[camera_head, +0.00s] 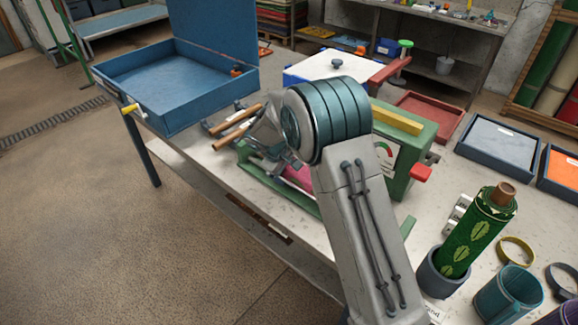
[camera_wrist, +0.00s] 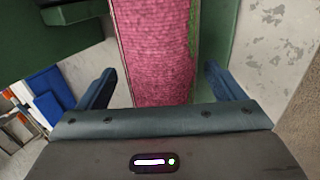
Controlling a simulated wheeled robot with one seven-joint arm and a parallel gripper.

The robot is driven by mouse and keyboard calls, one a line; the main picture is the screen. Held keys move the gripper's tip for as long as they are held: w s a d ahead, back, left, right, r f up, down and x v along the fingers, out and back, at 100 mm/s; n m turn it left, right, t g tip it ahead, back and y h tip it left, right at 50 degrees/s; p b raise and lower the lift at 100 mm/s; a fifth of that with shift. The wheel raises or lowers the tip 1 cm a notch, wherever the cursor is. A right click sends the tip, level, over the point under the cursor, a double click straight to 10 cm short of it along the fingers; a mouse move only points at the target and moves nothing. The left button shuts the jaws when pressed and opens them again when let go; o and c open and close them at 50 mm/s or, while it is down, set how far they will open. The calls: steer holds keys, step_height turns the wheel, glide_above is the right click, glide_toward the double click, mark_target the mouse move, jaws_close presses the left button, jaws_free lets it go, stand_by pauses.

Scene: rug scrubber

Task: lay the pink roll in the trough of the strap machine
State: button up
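The pink roll (camera_wrist: 155,50) fills the middle of the wrist view, with a green strip along its right edge. In the head view a bit of the pink roll (camera_head: 299,176) shows at the green trough (camera_head: 297,203) of the strap machine (camera_head: 408,143), low down and mostly behind my arm. The roll appears to lie lengthwise in the trough; its underside is hidden. My gripper (camera_wrist: 160,70) is open, with one blue finger on each side of the roll and visible gaps between. The arm hides most of my gripper in the head view.
A blue open case (camera_head: 165,85) stands at the table's left end. A green patterned roll (camera_head: 478,232) stands in a holder at right, near a teal cup (camera_head: 508,293). Trays (camera_head: 500,147) lie at the back right.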

steer(key=b+v, duration=0.2)
steer(key=v, duration=1)
steer(key=s+d+r+m+g+y, duration=0.1)
steer(key=s+d+r+m, duration=0.45)
steer(key=s+d, duration=0.7)
steer(key=s+d+m+y, duration=0.1)
steer(key=s+d, duration=0.3)
steer(key=s, duration=0.4)
steer(key=s+d+m+y, duration=0.1)
steer(key=s+d+m, duration=0.3)
steer(key=s, duration=0.5)
steer(key=shift+s+d+g+y, duration=0.3)
steer(key=shift+d+y, duration=0.1)
steer(key=shift+d, duration=0.35)
